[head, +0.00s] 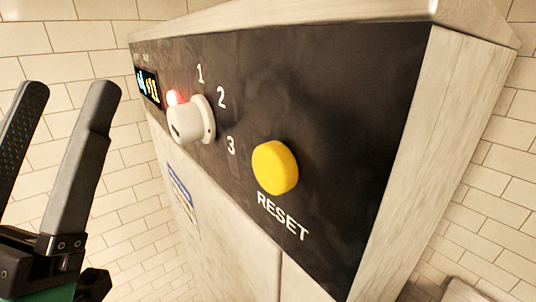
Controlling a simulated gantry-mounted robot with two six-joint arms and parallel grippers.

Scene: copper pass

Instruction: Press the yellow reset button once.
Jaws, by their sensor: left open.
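The yellow reset button (275,167) is a round, raised knob on the black control panel (330,110), with the white word RESET printed below it. My left gripper (68,92) is at the left edge of the head view, its two dark fingers pointing up and spread apart. It is open with nothing between its fingers. It is well to the left of the button and appears apart from the panel. My right gripper is not in the view.
A white rotary dial (191,120) with numbers 1, 2 and 3 sits left of the button. A blue-and-white label (180,190) is below. Tiled wall (490,190) stands behind.

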